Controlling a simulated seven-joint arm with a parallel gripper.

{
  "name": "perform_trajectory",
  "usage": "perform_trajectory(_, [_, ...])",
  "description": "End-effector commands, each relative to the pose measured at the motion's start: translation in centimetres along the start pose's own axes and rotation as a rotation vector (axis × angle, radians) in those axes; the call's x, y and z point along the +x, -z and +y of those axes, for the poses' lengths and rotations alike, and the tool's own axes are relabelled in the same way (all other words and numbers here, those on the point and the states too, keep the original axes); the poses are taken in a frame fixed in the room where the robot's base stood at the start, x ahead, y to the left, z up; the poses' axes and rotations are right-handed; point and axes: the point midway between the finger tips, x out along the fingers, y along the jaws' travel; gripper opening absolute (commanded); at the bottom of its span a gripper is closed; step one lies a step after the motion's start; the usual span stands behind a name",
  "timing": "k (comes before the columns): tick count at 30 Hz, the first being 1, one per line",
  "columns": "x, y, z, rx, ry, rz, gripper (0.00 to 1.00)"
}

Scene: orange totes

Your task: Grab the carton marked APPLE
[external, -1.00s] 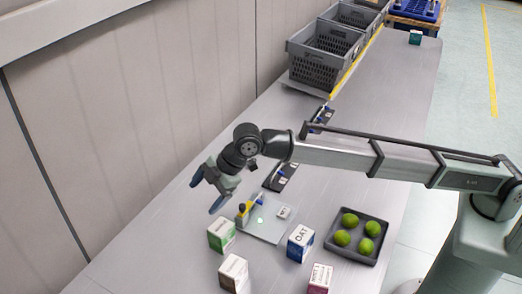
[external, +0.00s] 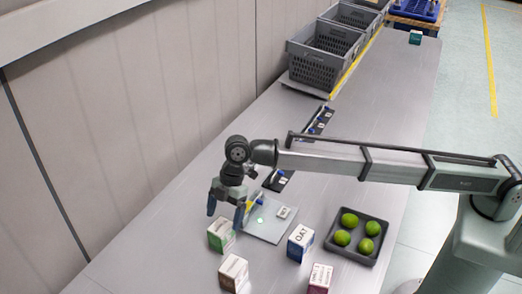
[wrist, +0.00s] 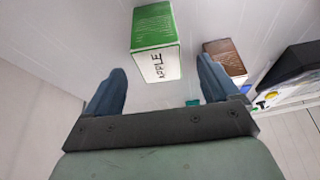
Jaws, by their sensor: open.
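The green and white carton marked APPLE (wrist: 155,45) is at the top middle of the wrist view, its lettered white face toward me. In the external view the green carton (external: 221,236) stands on the table at the left of the carton group. My gripper (external: 226,211) is open, fingers pointing down, just above and behind this carton. In the wrist view my gripper's (wrist: 160,72) two blue fingers are apart with nothing between them, and the carton lies beyond their tips.
A brown carton (external: 233,273), an OAT carton (external: 301,243) and a pink-marked carton (external: 320,279) stand nearby. A tray (external: 343,254) of green fruit is to the right. A grey plate (external: 266,229) lies beside my gripper. Grey crates (external: 320,70) stand at the back.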

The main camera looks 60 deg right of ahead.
Motion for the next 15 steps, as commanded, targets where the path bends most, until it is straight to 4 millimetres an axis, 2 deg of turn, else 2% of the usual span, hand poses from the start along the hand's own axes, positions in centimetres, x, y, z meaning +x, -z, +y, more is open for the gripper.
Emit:
perform_trajectory(3, [1.3,0.0,0.0,0.0,0.0,-0.001,0.88])
perform_trajectory(11, [2.7,0.1,0.1,0.0,0.0,0.0,0.88])
perform_trajectory(15, [4.6,0.1,0.1,0.001,0.0,-0.001,0.88])
